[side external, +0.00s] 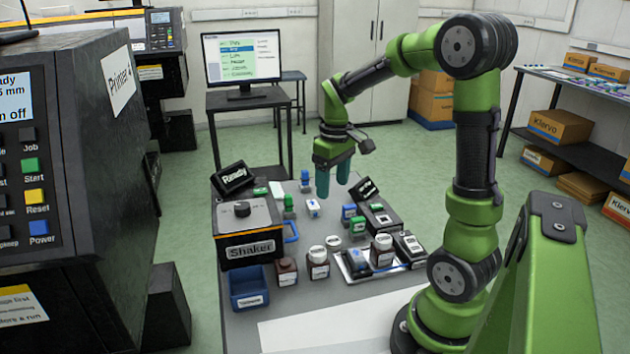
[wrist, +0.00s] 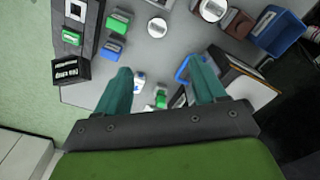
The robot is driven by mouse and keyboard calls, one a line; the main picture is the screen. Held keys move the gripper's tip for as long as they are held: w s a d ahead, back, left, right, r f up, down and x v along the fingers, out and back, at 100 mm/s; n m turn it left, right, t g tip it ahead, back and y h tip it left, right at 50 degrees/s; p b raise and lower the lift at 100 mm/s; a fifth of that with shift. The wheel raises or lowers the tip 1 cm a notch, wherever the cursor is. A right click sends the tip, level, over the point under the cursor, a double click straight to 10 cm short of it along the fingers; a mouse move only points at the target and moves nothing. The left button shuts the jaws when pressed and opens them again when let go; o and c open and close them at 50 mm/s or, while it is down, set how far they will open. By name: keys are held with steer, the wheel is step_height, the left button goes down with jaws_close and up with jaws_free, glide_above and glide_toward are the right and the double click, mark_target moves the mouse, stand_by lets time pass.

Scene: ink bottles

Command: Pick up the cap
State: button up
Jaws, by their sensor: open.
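A small white round piece, which looks like a loose cap (side external: 333,242), lies on the grey table (side external: 238,325); it shows in the wrist view (wrist: 157,28) above the gap between my fingers. My gripper (side external: 334,188) hangs above the table, fingers down, behind the white piece in the side view. In the wrist view my gripper (wrist: 160,72) has its fingers wide apart with nothing between them. A white-topped bottle (side external: 318,265) and a brown bottle (side external: 287,272) stand closer to the camera. Another white-topped bottle (side external: 381,252) stands right of the white piece.
The Shaker machine (side external: 247,230) with a blue handle (side external: 291,232) stands at left, a blue bin (side external: 248,289) in front of it. Green and blue blocks (side external: 357,229) and dark devices (side external: 382,218) stand at right. A tray (side external: 355,272) lies in front. Small blocks (side external: 312,207) stand behind.

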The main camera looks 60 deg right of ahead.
mark_target(332, 240)
steer(key=shift+n, duration=0.9)
step_height(332, 240, down, 16)
steer(key=shift+s+d+f, duration=0.1)
steer(key=c, duration=1.1)
